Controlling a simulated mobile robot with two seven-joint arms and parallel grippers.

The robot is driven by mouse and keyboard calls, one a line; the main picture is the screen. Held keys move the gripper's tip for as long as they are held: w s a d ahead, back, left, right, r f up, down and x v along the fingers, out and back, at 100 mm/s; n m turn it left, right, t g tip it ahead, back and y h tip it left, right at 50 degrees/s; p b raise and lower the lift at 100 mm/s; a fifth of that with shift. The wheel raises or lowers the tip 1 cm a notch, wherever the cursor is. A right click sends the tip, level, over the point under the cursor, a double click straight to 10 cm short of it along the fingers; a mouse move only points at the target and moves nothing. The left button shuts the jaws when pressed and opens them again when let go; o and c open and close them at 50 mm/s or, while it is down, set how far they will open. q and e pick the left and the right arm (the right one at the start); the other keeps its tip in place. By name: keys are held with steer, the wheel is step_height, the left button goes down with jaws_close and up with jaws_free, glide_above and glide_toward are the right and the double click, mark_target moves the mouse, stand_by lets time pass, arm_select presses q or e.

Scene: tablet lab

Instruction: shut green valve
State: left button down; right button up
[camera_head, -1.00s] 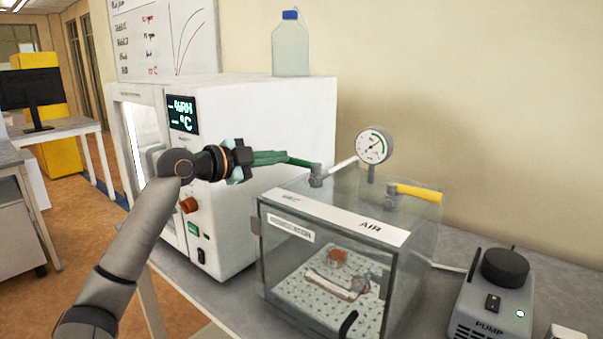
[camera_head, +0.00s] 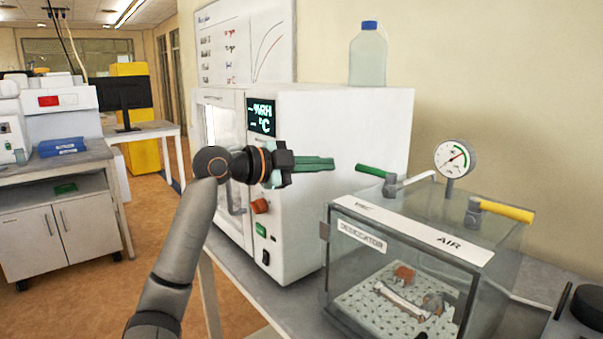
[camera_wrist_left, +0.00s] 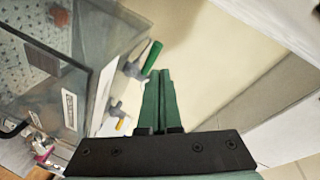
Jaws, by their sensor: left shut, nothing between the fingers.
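The green valve handle (camera_head: 373,171) sits on top of the clear desiccator box (camera_head: 340,262), at its left back. It points left, away from a grey valve body (camera_head: 391,187), roughly in line with a white stub (camera_head: 418,179) on the other side. My left gripper (camera_head: 333,163) is shut and empty, its green fingers pointing right, with a gap between their tips and the handle. In the left wrist view the handle (camera_wrist_left: 152,57) shows just beyond the fingertips (camera_wrist_left: 159,72). My right gripper is not in view.
A yellow valve handle (camera_head: 506,211) and a pressure gauge (camera_head: 452,157) stand on the box top. A white oven-like cabinet (camera_head: 340,130) with a display is behind my left gripper. A bottle (camera_head: 368,55) stands on it. The pump (camera_head: 590,307) is at the right edge.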

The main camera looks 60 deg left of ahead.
arm_select(q)
steer(key=s, duration=0.5)
steer(key=n+t+y+p, duration=0.3)
steer(key=n+y+p, duration=0.3)
steer(key=n, duration=0.9)
glide_toward(374, 173)
steer(key=shift+h, duration=0.3)
steer(key=a+r, duration=0.1)
steer(key=w+a+r, duration=0.1)
steer(key=r, duration=0.1)
steer(key=w+a+r, duration=0.1)
steer(key=r, duration=0.1)
steer(key=shift+p, duration=0.4)
steer(key=w+f, duration=0.2)
steer(key=w, duration=0.1)
steer(key=shift+a, duration=0.35)
steer(key=shift+w+f, duration=0.35)
steer(key=shift+w, duration=0.1)
